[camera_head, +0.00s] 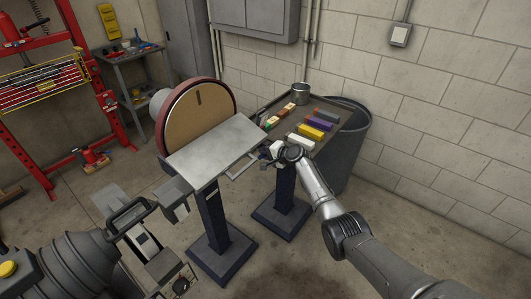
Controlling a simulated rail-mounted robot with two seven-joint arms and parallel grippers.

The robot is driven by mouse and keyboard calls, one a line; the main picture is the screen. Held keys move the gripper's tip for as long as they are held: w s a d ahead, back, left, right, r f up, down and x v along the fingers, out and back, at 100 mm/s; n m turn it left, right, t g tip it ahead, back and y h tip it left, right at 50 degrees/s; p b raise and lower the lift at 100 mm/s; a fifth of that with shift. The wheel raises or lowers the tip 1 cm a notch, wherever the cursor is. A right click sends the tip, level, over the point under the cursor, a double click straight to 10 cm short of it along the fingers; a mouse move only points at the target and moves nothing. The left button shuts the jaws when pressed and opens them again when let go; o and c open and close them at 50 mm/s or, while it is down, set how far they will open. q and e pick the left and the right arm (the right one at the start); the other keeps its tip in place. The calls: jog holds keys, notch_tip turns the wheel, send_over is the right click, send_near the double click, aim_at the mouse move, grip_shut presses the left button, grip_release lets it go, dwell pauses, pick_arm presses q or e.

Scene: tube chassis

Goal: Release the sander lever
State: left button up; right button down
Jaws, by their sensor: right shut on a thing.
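The disc sander stands left of centre, with a large tan disc (203,105) in a red rim and a grey tilting work table (213,143) in front of it. A thin metal bar (238,172) sticks out at the table's right edge. My right gripper (267,152) is beside that edge, small in view and partly hidden by its own wrist. It is shut on the sander lever, which is mostly hidden at the fingers. My left gripper is not in view.
A bench tray (335,138) with several coloured blocks and a metal cup (299,93) stands just behind my right gripper. A dark bin (350,140) is at its right. A red press frame (85,70) stands at the left. Floor at the right is clear.

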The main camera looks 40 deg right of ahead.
jog(key=shift+r, duration=0.15)
jog(key=shift+m, duration=0.3)
jog(key=c, duration=1.1)
grip_release()
jog(key=p+v, duration=0.5)
jog(key=v, duration=0.8)
jog(key=shift+s+r+p, duration=0.25)
jog(key=shift+s+p, duration=0.05)
jog(key=shift+p, duration=0.1)
jog(key=shift+d, duration=0.2)
